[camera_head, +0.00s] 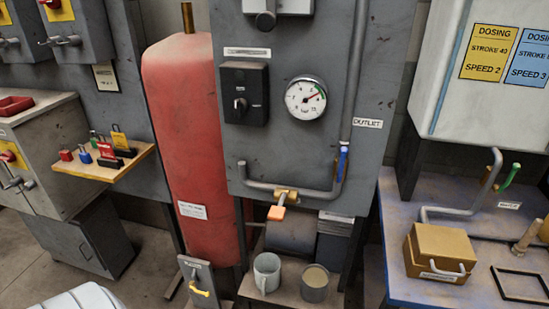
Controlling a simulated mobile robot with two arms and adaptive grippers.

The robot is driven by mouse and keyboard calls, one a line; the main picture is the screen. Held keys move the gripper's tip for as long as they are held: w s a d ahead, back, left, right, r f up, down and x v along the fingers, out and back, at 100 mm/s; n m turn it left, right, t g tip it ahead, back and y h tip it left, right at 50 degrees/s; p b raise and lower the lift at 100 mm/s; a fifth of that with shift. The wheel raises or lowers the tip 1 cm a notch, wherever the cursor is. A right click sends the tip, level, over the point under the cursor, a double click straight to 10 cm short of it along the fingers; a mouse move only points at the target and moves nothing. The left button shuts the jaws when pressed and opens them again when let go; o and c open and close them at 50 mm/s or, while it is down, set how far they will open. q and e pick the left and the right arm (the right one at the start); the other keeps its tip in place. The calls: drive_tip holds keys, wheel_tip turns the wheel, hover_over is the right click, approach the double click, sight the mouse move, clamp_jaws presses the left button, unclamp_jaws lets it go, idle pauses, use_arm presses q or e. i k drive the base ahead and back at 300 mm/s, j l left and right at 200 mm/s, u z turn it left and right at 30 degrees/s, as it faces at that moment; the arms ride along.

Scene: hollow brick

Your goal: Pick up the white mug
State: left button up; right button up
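The white mug (267,272) stands upright on a low shelf (285,296) at the bottom middle of the head view. It looks pale grey-white, its open top faces up, and its handle is on the side toward me. A darker grey mug (315,284) with a tan inside or content stands close to its right. Neither of my grippers is in view. A white rounded shape at the bottom left edge may be part of me, but I cannot tell.
A grey panel with a gauge (305,98) and pipes rises above the mugs. An orange-tipped valve handle (277,212) juts out over the shelf. A red tank (190,150) stands to the left. A blue bench (400,285) with a tan box (440,247) is to the right.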

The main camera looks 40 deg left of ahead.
sight(266, 264)
drive_tip(key=u, duration=1.3)
